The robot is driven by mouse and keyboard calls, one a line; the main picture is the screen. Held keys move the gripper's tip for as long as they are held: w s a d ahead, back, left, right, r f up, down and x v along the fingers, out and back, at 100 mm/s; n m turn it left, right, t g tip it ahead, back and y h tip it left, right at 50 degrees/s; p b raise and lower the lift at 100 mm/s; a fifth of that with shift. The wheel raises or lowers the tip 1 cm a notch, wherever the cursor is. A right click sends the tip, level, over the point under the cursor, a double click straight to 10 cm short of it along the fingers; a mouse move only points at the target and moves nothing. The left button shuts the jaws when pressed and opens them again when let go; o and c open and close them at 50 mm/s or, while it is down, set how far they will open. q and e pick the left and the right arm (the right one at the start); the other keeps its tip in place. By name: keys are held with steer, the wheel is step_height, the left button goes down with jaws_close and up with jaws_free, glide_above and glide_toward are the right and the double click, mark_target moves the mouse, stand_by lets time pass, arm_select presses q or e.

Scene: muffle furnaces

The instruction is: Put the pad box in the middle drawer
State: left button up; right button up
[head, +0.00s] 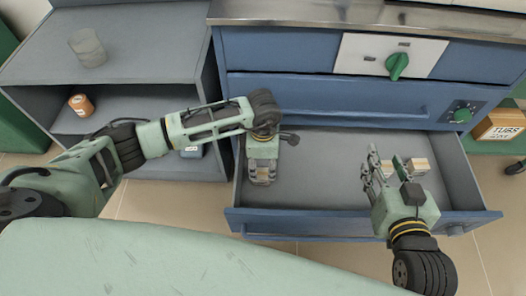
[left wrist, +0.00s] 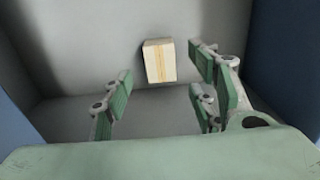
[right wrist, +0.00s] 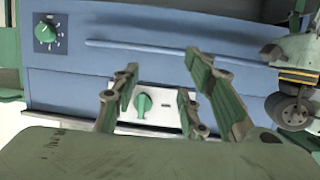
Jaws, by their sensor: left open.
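The pad box, a small cream and tan block, appears as the box (left wrist: 158,61) inside the grey drawer in the left wrist view, lying apart from the fingers. My left gripper (head: 262,178) points down into the open drawer (head: 330,190); its fingers (left wrist: 160,95) are spread with nothing between their pads. A tan patch shows at its fingertips in the head view, partly hidden. My right gripper (head: 388,170) is over the drawer's right part, and its fingers (right wrist: 152,85) are apart and empty.
A closed blue drawer (head: 330,97) sits above the open one, under a panel with a green knob (head: 397,66). Grey shelves at the left hold a beaker (head: 88,48) and an orange-brown jar (head: 81,105). A labelled box (head: 499,125) stands at the right.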

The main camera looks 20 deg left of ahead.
mark_target(263, 173)
arm_select(q)
step_height(263, 173, up, 4)
steer(key=shift+r+p, duration=0.1)
steer(key=shift+p, duration=0.3)
arm_select(e)
steer(key=s+d+f+g+h, duration=0.1)
steer(key=s+f+g, duration=0.2)
steer(key=f, duration=0.2)
steer(key=shift+s+d, duration=0.2)
steer(key=shift+d, duration=0.1)
